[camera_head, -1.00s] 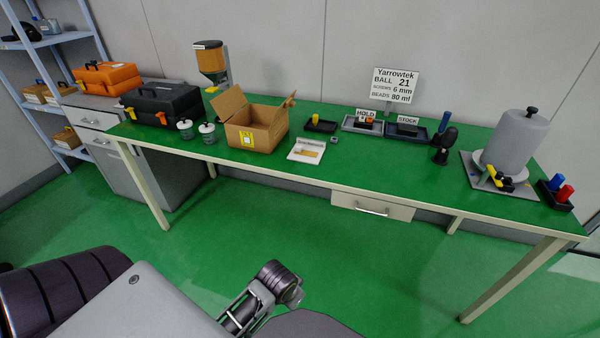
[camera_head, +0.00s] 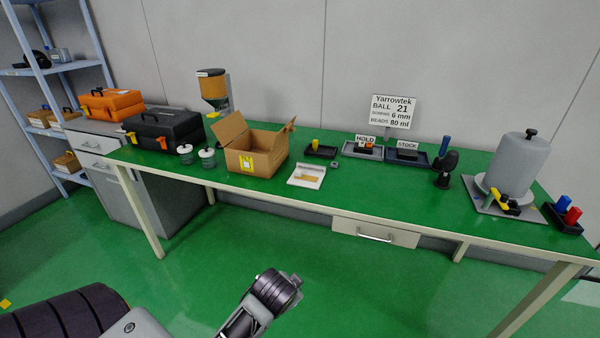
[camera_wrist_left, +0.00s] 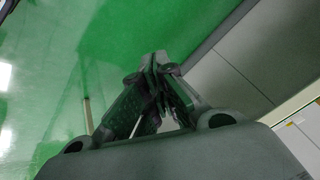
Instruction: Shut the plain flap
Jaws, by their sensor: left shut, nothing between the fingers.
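An open cardboard box (camera_head: 252,163) with a yellow label on its front stands on the green workbench. A plain-looking flap (camera_head: 231,127) stands up and leans outward at its left. Another flap (camera_head: 287,133) stands at the right, with a small piece at its top that I cannot make out. My left gripper (camera_wrist_left: 155,62) shows in the left wrist view, shut and empty, over green floor and apart from the box. In the head view, a part of my arm is low in front of the bench. My right gripper is not in view.
The workbench (camera_head: 330,195) has two white-lidded jars (camera_head: 207,158) left of the box and a hopper (camera_head: 213,90) behind it. A black case (camera_head: 165,130) stands further left. The floor before the bench is clear.

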